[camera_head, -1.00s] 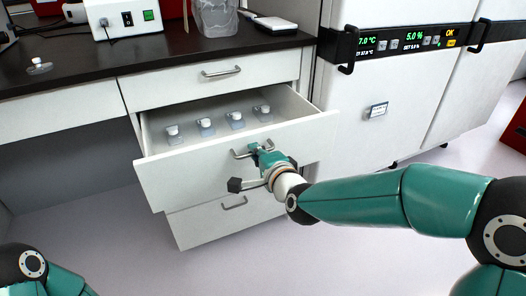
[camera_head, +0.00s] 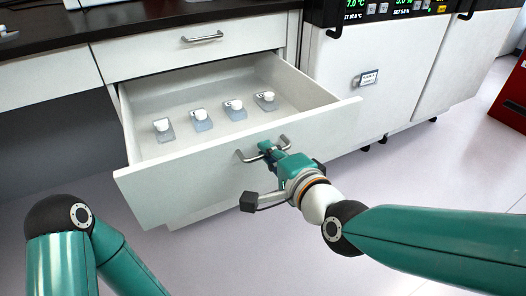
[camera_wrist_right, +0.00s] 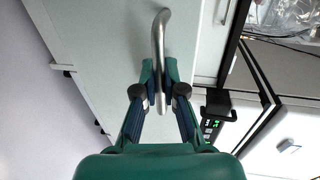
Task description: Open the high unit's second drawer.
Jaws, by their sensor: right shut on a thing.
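The second drawer (camera_head: 185,183) of the white unit is pulled far out, below the shut top drawer (camera_head: 150,57). Several small clear flasks with white caps (camera_head: 201,120) lie in a row inside it. My right gripper (camera_head: 268,150) is shut on the drawer's metal handle (camera_head: 246,157). The right wrist view shows the gripper fingers (camera_wrist_right: 160,88) on both sides of the handle bar (camera_wrist_right: 161,35). My left arm shows at the lower left of the head view, but its gripper is out of view.
A dark countertop (camera_head: 60,32) runs above the drawers. A white incubator (camera_head: 375,75) with a lit display stands right of the unit, close to the drawer's right front corner. A red object (camera_head: 513,98) stands at the far right. Pale floor (camera_head: 440,170) is clear in front.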

